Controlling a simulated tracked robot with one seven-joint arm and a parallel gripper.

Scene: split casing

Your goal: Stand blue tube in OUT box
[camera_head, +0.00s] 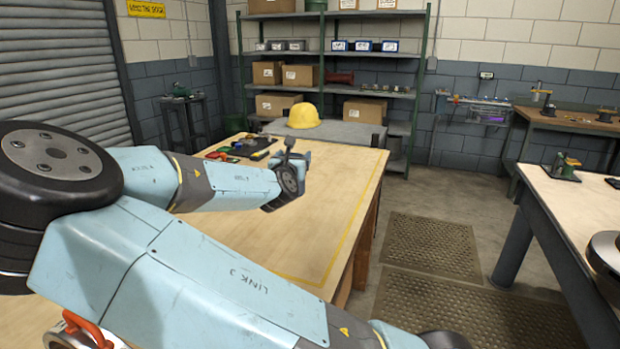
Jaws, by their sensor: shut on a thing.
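My arm reaches from the left across the workbench (325,225), and its wrist ends above the bench near its far side. My gripper's fingers do not show; they are hidden behind or beyond the wrist. I see no blue tube and cannot tell what the jaws hold. No box marked OUT can be made out.
A yellow hard hat (304,116) sits on a grey surface beyond the bench. Tools (240,147) lie at the bench's far left. Shelves (335,92) hold cartons and bins. Another table (580,215) stands right. The bench's right part is bare; floor mats (433,245) lie between.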

